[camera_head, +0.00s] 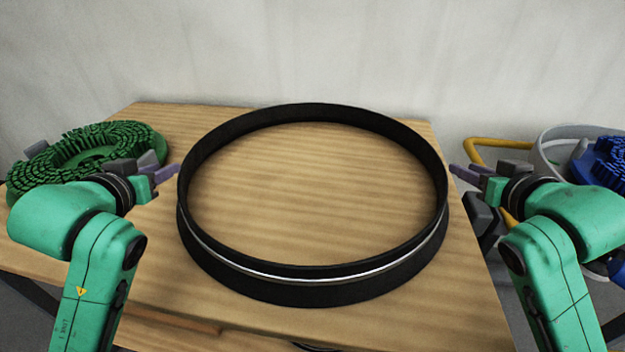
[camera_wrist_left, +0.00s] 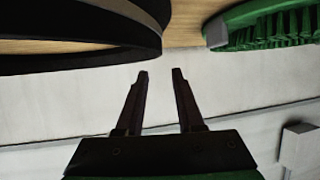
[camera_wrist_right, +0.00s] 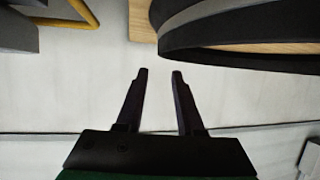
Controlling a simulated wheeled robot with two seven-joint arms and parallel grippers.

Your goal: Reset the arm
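My left gripper (camera_head: 165,172) is at the left of the black ring, apart from it and above the table's left part. In the left wrist view its two fingers (camera_wrist_left: 160,80) are spread with nothing between them. My right gripper (camera_head: 462,172) is at the right of the ring, just beyond the table's right edge. In the right wrist view its fingers (camera_wrist_right: 160,78) are also spread and empty. Both arms are bent and roughly mirror each other.
A large black ring (camera_head: 315,292) with a silver band lies on the wooden table (camera_head: 470,305). A green round brush (camera_head: 95,150) is at the table's left. Right of the table are a blue brush (camera_head: 605,165), a grey rim (camera_head: 545,150) and a yellow bar (camera_head: 490,142). A pale wall stands behind.

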